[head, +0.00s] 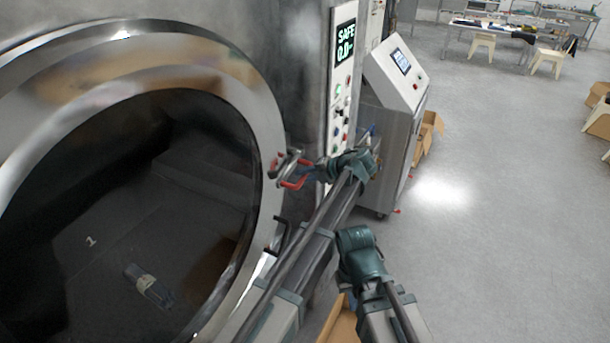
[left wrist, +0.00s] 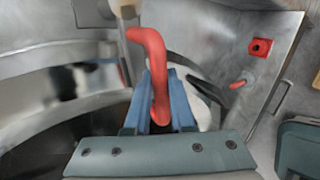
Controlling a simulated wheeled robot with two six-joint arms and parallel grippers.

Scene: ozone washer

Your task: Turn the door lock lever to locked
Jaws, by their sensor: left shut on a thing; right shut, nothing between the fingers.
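The red door lock lever (head: 293,184) sits at the right edge of the washer's round door. In the left wrist view, the bent red lever (left wrist: 150,55) rises between two blue fingers, its upper end turning left. My left gripper (head: 312,174) reaches it from the right and is shut on it. The fingers hide part of the lever. The big round door (head: 270,120) has a dark window. A teal joint of my right arm shows at the lower centre of the head view, but I see no right fingers.
A control panel (head: 341,95) with a "SAFE" display stands just right of the door. A grey console (head: 391,100) with a screen is beyond it. A dark bracket (head: 280,235) is below the lever. Open floor (head: 480,220) lies to the right.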

